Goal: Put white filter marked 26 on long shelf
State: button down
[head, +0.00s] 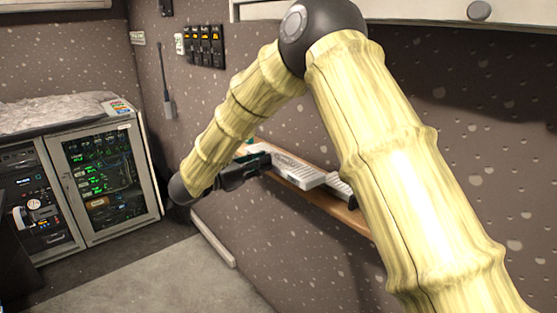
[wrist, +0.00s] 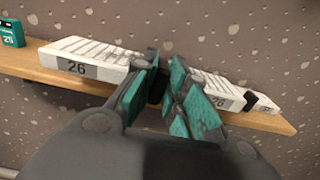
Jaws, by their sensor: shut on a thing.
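A white ribbed filter marked 26 (wrist: 85,62) lies along the wooden shelf (wrist: 45,70) in the wrist view. It also shows in the head view (head: 300,172), partly behind my gripper. My gripper (wrist: 160,88) is shut at the right end of this filter, on what looks like its dark end piece. The teal finger pads hide most of the grip. The filter looks level and at the shelf surface; I cannot tell whether it touches. In the head view my gripper (head: 262,161) reaches the shelf (head: 345,213) from the left.
A second white filter (wrist: 212,86), its label reading like 26, lies right of my fingers, with a smaller white piece (wrist: 266,103) beyond it. A teal box (wrist: 11,33) stands at the shelf's left. The speckled wall is close behind. A glass-doored rack (head: 100,175) stands left.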

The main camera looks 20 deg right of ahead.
aim_at(267, 148)
jog(key=w+d+p, duration=0.1)
jog(key=w, duration=0.2)
jog(key=w+d+p, duration=0.2)
jog(key=w, duration=0.2)
jog(key=w+d+p, duration=0.2)
jog(key=w, duration=0.2)
jog(key=shift+f, duration=0.35)
jog(key=shift+w+d+f, duration=0.2)
jog(key=shift+w, duration=0.15)
jog(key=shift+w+d+r, duration=0.1)
jog(key=shift+w+d, duration=0.05)
notch_tip(267, 148, down, 3)
jog(key=p, duration=0.3)
jog(key=shift+w, duration=0.15)
jog(key=shift+d+f, duration=0.1)
jog(key=shift+f, duration=0.25)
jog(key=shift+f, duration=0.1)
jog(key=c, duration=1.5)
grip_release()
jog(key=shift+o, duration=0.3)
